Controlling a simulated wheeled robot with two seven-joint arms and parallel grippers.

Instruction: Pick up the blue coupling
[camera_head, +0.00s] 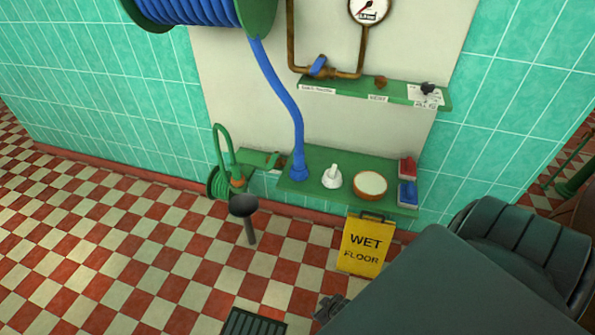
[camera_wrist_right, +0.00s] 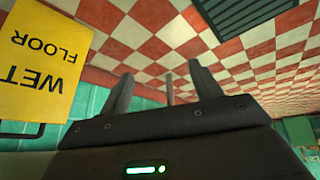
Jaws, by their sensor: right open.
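The blue coupling (camera_head: 299,172) is at the lower end of the blue hose (camera_head: 284,95). It rests upright on the lower green shelf (camera_head: 325,160), near its left end. My right gripper (camera_head: 330,307) shows small and dark at the bottom of the head view, well below and in front of the shelf, apart from the coupling. In the right wrist view its fingers (camera_wrist_right: 160,80) stand apart with nothing between them; the floor lies beyond. The coupling is not visible in that view. My left gripper is not in view.
A white funnel-shaped piece (camera_head: 332,176), a round bowl (camera_head: 370,185) and red and blue blocks (camera_head: 408,167) share the shelf. A yellow wet floor sign (camera_head: 364,245) stands below its right part. A dark funnel-like object (camera_head: 243,206) stands left. A floor grate (camera_head: 254,323) lies in front.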

